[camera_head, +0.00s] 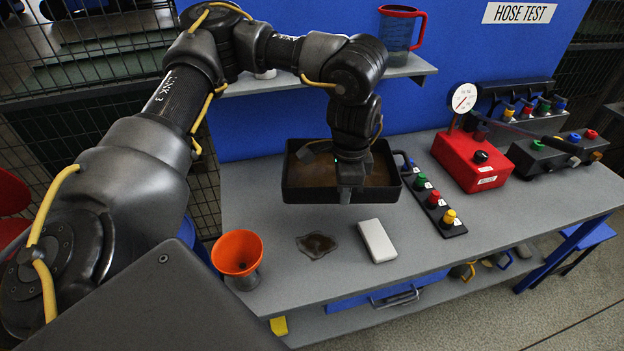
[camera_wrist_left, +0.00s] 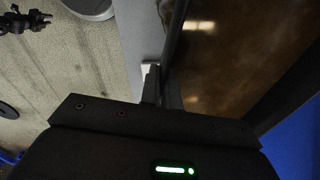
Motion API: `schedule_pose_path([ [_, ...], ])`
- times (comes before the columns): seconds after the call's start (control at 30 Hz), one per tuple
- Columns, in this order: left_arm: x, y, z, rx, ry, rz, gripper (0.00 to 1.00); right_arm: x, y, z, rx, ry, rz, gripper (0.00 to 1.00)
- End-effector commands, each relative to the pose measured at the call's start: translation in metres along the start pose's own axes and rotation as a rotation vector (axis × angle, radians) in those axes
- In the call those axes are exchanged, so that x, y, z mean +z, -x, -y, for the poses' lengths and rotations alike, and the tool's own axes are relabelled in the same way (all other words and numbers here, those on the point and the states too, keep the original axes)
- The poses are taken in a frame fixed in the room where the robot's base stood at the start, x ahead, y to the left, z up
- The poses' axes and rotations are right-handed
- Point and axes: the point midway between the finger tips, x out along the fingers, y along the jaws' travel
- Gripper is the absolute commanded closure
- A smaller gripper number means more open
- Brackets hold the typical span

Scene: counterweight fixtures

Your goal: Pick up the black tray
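The black tray (camera_head: 307,192) is rectangular, with brown liquid or a stained brown floor inside. It is at the back middle of the grey workbench in the head view. My left gripper (camera_head: 348,188) reaches down to its near wall. In the left wrist view the tray (camera_wrist_left: 178,35) fills the right side, and my left gripper's fingers (camera_wrist_left: 161,88) are close on either side of its wall, apparently shut on it. I cannot tell clearly whether the tray's underside touches the bench. My right gripper is not seen.
A button strip (camera_head: 433,200) and a red gauge box (camera_head: 473,162) are to the right. A shelf with a measuring jug (camera_head: 399,30) is behind.

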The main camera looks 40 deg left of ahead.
Motion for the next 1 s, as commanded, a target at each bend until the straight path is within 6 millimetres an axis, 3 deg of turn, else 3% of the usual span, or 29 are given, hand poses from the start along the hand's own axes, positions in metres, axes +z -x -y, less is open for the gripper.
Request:
schedule_pose_path([
  [0.4,0.084,-0.064,0.014,0.002,-0.730,0.000,1.00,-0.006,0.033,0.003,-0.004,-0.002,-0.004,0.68],
  [0.6,0.126,-0.084,0.016,0.000,-1.018,-0.001,1.00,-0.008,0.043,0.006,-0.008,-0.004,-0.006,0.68],
  [0.8,0.155,-0.094,0.016,-0.002,-1.207,-0.002,1.00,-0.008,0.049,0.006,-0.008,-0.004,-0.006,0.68],
  [1.0,0.168,-0.098,0.016,-0.004,-1.300,-0.003,1.00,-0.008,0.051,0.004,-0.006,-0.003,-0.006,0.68],
])
